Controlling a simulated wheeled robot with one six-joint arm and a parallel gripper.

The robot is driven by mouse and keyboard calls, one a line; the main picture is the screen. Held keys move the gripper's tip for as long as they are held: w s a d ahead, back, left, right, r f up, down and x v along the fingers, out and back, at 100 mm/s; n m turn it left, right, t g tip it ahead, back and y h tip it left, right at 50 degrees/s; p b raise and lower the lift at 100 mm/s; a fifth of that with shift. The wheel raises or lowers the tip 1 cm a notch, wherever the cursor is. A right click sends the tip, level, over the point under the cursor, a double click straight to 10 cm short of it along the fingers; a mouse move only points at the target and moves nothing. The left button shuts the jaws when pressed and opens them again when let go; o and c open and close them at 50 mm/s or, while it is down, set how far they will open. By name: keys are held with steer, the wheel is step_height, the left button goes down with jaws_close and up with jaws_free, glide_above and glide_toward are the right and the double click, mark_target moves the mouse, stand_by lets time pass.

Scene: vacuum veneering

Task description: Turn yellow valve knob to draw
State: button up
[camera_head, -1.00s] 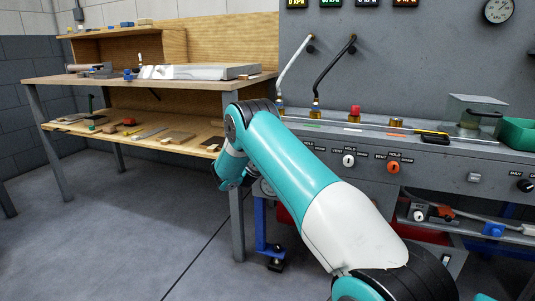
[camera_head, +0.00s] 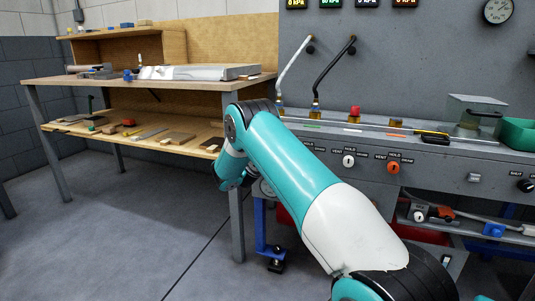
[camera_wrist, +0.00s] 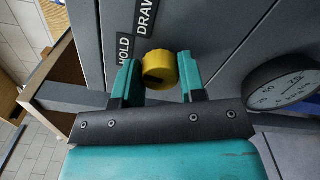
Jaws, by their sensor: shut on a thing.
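The yellow valve knob (camera_wrist: 160,69) shows in the wrist view, on a grey panel (camera_wrist: 228,28). My gripper (camera_wrist: 160,76) has one teal finger on each side of the knob and is shut on it. A "HOLD" label (camera_wrist: 124,49) is beside the left finger, and a "DRAW" label (camera_wrist: 146,16) is above the knob. Which label the knob's mark faces, I cannot tell. In the head view my arm hides the knob and my gripper.
A round dial gauge (camera_wrist: 284,82) is right of my gripper in the wrist view. In the head view, white (camera_head: 348,161) and orange (camera_head: 393,167) knobs are on the console front. A wooden workbench (camera_head: 190,84) stands at left. The floor before it is clear.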

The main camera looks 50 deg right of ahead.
steer(key=m+b, duration=0.1)
steer(key=m, duration=0.2)
steer(key=m+b, duration=0.2)
steer(key=m, duration=0.1)
steer(key=m+b, duration=0.1)
steer(key=m, duration=0.3)
steer(key=shift+f+b, duration=0.25)
steer(key=shift+b, duration=0.05)
steer(key=shift+m, duration=0.3)
steer(key=o, duration=0.9)
steer(key=shift+r, duration=0.15)
steer(key=shift+b+v, duration=1.9)
steer(key=shift+v, duration=6.85)
